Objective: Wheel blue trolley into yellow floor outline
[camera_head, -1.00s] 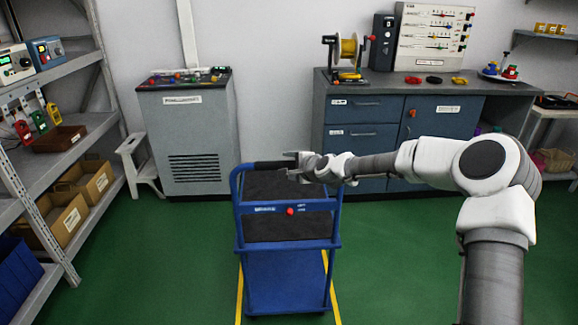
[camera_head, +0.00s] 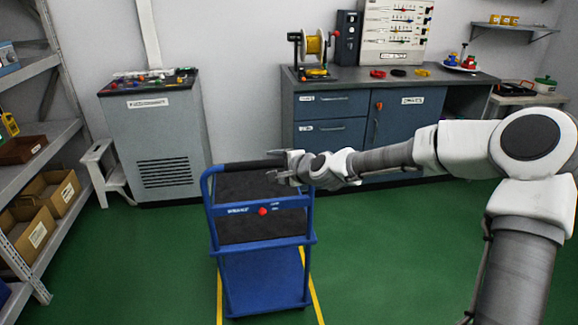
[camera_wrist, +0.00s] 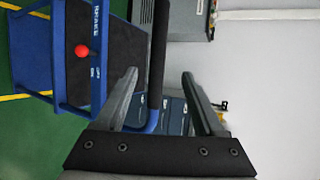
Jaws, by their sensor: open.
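The blue trolley (camera_head: 262,278) stands on the green floor in the middle of the head view, with a dark panel and a red knob (camera_head: 263,211) on its front. Its black handle bar (camera_head: 247,165) runs along the top. Yellow floor lines (camera_head: 313,287) show on both sides of the trolley's base; the rest of the outline is hidden or out of frame. My gripper (camera_head: 275,174) is at the right part of the handle. In the wrist view the handle bar (camera_wrist: 157,60) passes between the open fingers (camera_wrist: 160,78), which appear apart from it.
A grey cabinet (camera_head: 155,140) with a control top stands behind left, beside a small white step stool (camera_head: 107,172). A blue workbench (camera_head: 335,120) stands behind. Shelving with boxes (camera_head: 30,229) lines the left. Green floor is clear on the trolley's left and right.

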